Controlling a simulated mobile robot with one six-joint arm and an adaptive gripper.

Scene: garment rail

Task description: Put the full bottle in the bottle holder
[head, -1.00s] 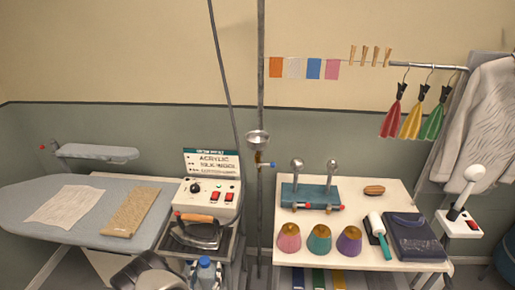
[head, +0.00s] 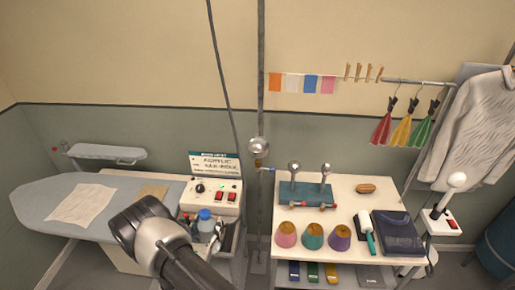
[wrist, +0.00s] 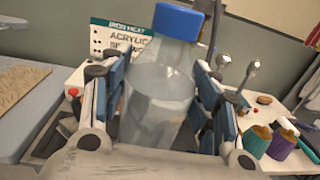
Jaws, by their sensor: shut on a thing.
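A clear plastic bottle with a blue cap (head: 205,215) is held up in front of the control box. In the wrist view the bottle (wrist: 160,100) fills the middle, slightly tilted in the picture, with clear contents. My gripper (wrist: 157,85) is shut on the bottle's body, a blue-padded finger on each side. In the head view my gripper (head: 206,228) reaches up from the bottom, and my arm hides part of the ironing board. I cannot tell for certain which thing is the bottle holder; a round metal cup (head: 259,147) is on the pole right of the bottle.
The control box (head: 212,195) is just behind the bottle. The pole (head: 261,80) has a blue-handled tap. A white table (head: 350,205) on the right carries thread cones, a metal-knobbed stand and a folded dark cloth. The ironing board (head: 45,210) is on the left.

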